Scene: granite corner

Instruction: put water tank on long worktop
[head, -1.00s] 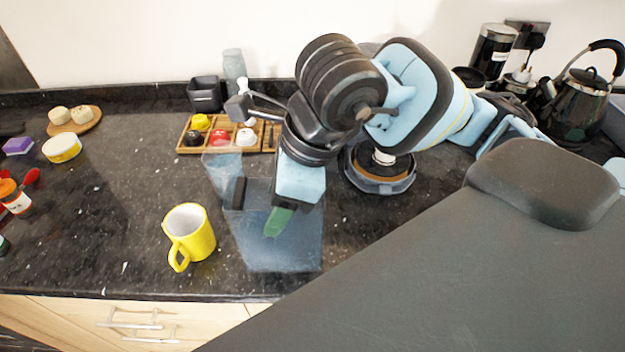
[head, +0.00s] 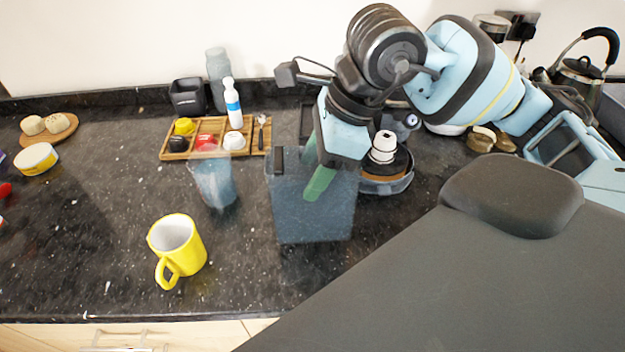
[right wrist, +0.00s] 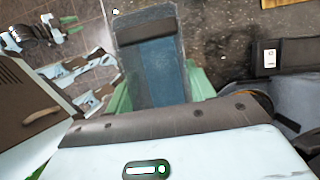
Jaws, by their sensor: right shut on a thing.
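The water tank (head: 313,222) is a translucent blue-grey box with a dark strip at its top, upright in the head view. My right gripper (head: 315,172) is shut on the tank's upper part with its green fingers. In the right wrist view the tank (right wrist: 160,72) sits between the green fingers (right wrist: 158,92). The tank is above or on the black speckled long worktop (head: 105,240); I cannot tell whether its bottom touches. My left gripper is not in view.
A clear tumbler (head: 214,182) and a yellow mug (head: 180,250) stand left of the tank. A round dark appliance (head: 392,183) is close at its right. Behind is a wooden tray (head: 176,155) with small items. The worktop left of the mug is clear.

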